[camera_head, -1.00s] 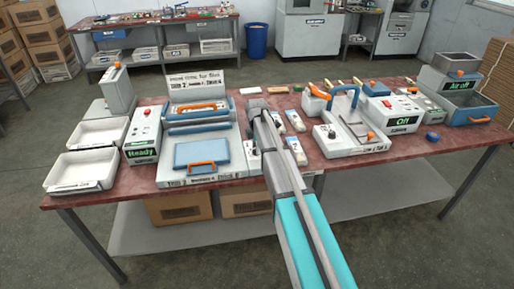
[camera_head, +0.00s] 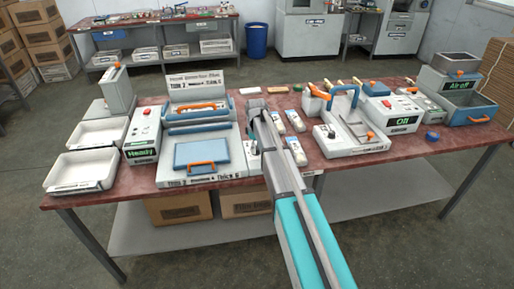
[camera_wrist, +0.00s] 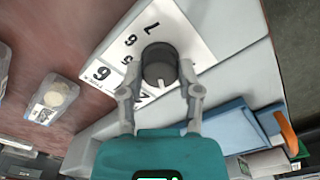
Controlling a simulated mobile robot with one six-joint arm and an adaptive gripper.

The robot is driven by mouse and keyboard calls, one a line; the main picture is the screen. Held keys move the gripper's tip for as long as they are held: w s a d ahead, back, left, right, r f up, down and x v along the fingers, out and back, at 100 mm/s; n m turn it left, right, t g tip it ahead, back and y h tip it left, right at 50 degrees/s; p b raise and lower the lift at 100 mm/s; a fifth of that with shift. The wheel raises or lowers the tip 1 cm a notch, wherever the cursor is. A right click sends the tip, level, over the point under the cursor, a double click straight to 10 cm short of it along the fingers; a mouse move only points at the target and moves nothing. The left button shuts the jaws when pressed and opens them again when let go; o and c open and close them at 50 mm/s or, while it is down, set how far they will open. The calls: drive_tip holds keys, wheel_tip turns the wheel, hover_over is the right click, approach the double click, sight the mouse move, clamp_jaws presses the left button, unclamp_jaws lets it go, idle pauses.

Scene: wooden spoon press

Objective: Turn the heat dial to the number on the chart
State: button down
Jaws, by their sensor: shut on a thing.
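The heat dial (camera_wrist: 158,62) is a dark round knob on a white number plate (camera_wrist: 185,32) in the wrist view. Several numbers are printed around it, among them 7, 6 and 9; a white pointer mark shows at the dial's lower edge. My gripper (camera_wrist: 158,80) has one finger on each side of the dial and is shut on it. In the head view my arm hides the dial and most of my gripper (camera_head: 255,112). A chart sign (camera_head: 195,83) stands behind the press (camera_head: 202,160); its lettering is too small to read surely.
A box with a green Ready display (camera_head: 143,135) and white trays (camera_head: 83,170) stand left of the press. Small labelled packs (camera_head: 295,150) lie right of my arm. An Off unit (camera_head: 398,118) and an Air off bin (camera_head: 470,103) are further right.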

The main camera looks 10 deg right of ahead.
drive_tip(key=m, duration=1.3)
drive_tip(key=shift+m, duration=0.4)
drive_tip(key=m, duration=1.3)
drive_tip(key=shift+m, duration=0.4)
drive_tip(key=shift+c, duration=1.5)
unclamp_jaws()
drive_tip(key=shift+r, duration=0.15)
